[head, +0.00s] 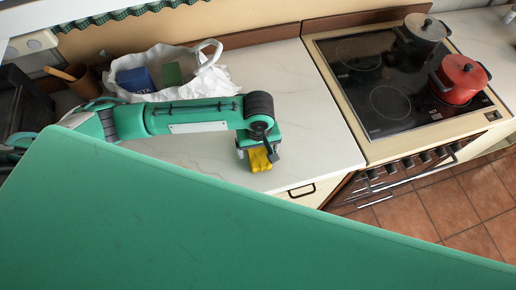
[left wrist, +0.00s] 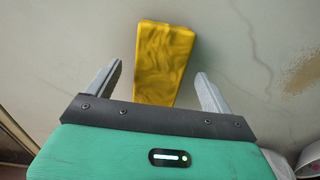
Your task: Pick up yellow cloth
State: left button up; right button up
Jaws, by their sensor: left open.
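The yellow cloth (head: 260,161) lies on the pale counter near its front edge. In the left wrist view the yellow cloth (left wrist: 163,60) is a folded, wrinkled strip. Its near end lies between the two fingers, and the rest extends beyond the fingertips. My left gripper (head: 258,150) points down at the cloth, with its fingers partly hidden in the head view. In the left wrist view the left gripper (left wrist: 158,72) is open, with a finger on each side of the cloth and gaps on both sides. My right gripper is not in view.
A white bag (head: 205,75) with a blue box (head: 135,79) and a green item stands at the back of the counter (head: 320,140). A brown cup (head: 83,82) is at left. The stove (head: 375,85) at right bears a grey pot (head: 422,33) and a red pot (head: 460,78).

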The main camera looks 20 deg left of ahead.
aim_at(258, 152)
pick_arm(q)
jog(key=shift+f, duration=0.95)
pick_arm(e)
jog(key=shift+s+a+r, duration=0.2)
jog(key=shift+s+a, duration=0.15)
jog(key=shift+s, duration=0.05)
pick_arm(q)
jog(key=shift+c, duration=0.5)
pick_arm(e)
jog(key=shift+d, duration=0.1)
pick_arm(q)
jog(key=c, duration=1)
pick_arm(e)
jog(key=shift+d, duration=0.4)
pick_arm(q)
jog(key=shift+r, duration=0.1)
